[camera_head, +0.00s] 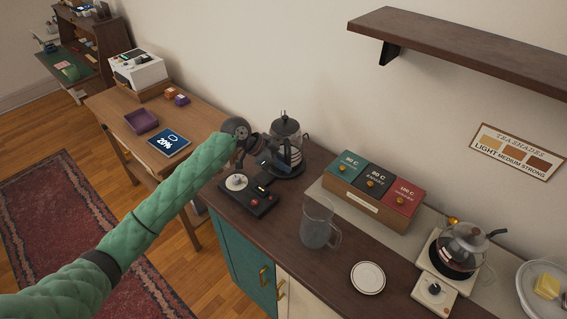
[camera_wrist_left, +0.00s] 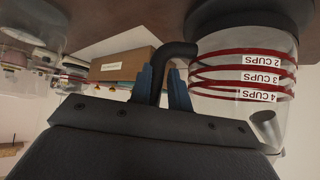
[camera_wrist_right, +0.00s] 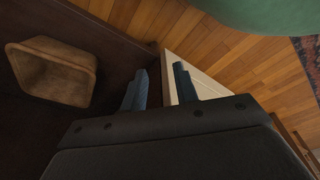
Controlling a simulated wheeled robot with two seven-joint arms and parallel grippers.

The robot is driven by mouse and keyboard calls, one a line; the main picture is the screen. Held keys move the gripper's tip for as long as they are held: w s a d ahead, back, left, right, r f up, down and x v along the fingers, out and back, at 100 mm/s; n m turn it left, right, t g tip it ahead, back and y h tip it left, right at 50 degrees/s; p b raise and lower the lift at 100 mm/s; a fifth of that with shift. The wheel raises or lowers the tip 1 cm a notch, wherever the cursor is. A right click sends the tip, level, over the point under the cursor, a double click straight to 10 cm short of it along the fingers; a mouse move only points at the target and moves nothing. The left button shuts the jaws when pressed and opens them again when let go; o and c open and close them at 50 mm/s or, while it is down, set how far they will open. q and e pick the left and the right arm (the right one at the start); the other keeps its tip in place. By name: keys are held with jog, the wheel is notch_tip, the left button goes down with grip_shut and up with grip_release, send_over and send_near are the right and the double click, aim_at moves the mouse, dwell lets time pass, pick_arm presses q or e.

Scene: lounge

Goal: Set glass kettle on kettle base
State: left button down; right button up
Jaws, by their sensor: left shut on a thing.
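The glass kettle (camera_head: 287,133) has a dark lid and stands at the back left of the dark counter, above the round black kettle base (camera_head: 290,170). I cannot tell whether it rests fully on the base. In the left wrist view the kettle (camera_wrist_left: 243,75) shows red bands marked in cups. My left gripper (camera_head: 263,158) is at its left side. In the left wrist view my left gripper (camera_wrist_left: 164,85) is shut on the kettle's dark handle (camera_wrist_left: 180,49). My right gripper (camera_wrist_right: 158,88) is open and empty, seen only in the right wrist view.
A shelf (camera_head: 460,50) hangs above. A brown container (camera_wrist_right: 52,72) is near my right gripper.

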pick_arm(q)
jog(key=shift+f, duration=0.35)
jog(key=c, duration=1.6)
grip_release()
jog(key=shift+p+v, duration=1.85)
jog(key=shift+v, duration=3.65)
jog(key=shift+a, duration=0.1)
